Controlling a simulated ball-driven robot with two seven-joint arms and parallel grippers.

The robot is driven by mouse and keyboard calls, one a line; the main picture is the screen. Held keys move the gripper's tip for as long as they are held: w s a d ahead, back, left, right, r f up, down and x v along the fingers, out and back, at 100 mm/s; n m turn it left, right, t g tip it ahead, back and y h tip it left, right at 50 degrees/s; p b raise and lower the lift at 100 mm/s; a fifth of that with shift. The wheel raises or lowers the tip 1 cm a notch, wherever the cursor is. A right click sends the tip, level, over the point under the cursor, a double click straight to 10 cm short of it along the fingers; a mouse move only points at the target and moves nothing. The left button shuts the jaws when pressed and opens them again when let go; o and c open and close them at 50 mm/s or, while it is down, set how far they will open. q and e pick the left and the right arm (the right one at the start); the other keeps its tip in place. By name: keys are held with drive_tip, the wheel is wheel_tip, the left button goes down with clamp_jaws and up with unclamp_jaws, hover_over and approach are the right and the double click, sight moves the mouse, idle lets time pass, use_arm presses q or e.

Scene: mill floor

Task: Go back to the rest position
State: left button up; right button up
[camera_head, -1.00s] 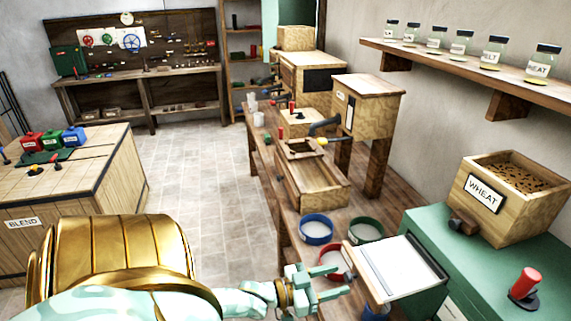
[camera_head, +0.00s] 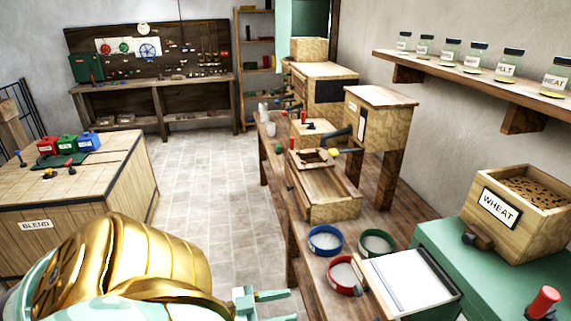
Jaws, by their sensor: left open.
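My left gripper (camera_head: 268,296) shows at the bottom of the head view, its pale green fingers apart with nothing between them. It is over the floor, to the left of the wooden bench and apart from the red-rimmed bowl (camera_head: 345,275). My golden left shoulder and upper arm fill the lower left. My right gripper is out of the picture.
The bench (camera_head: 300,262) holds blue (camera_head: 325,240) and green (camera_head: 376,243) rimmed bowls and a white-topped tray (camera_head: 402,283). A WHEAT bin (camera_head: 520,204) stands on a green cabinet at right. A BLEND counter (camera_head: 75,200) stands left. Tiled floor (camera_head: 212,190) between is clear.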

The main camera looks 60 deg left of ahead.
use_arm(q)
drive_tip(key=shift+f, duration=0.1)
drive_tip(key=s+a+f+g+y+b, duration=0.1)
drive_tip(key=s+a+f+g+y, duration=0.2)
drive_tip(key=f, duration=0.5)
drive_tip(key=s+a+f+g+y, duration=0.1)
drive_tip(key=s+a+f+g, duration=0.15)
drive_tip(key=s+f, duration=0.45)
drive_tip(key=s+a+f+g+y+b, duration=0.1)
drive_tip(key=s+a+f+g+y, duration=0.15)
drive_tip(key=f, duration=0.65)
drive_tip(key=s+d+f+g+b, duration=0.25)
drive_tip(key=s+f+g, duration=0.25)
drive_tip(key=s+f, duration=0.55)
drive_tip(key=s+d+f+g+b, duration=0.3)
drive_tip(key=s+d+f, duration=0.3)
drive_tip(key=d+f, duration=0.35)
drive_tip(key=w+d+f+b, duration=0.1)
drive_tip(key=w+d+f, duration=0.3)
drive_tip(key=w+d, duration=0.3)
drive_tip(key=shift+d+f+h+b, duration=0.2)
drive_tip(key=shift+d+h+b, duration=0.2)
drive_tip(key=shift+d, duration=0.45)
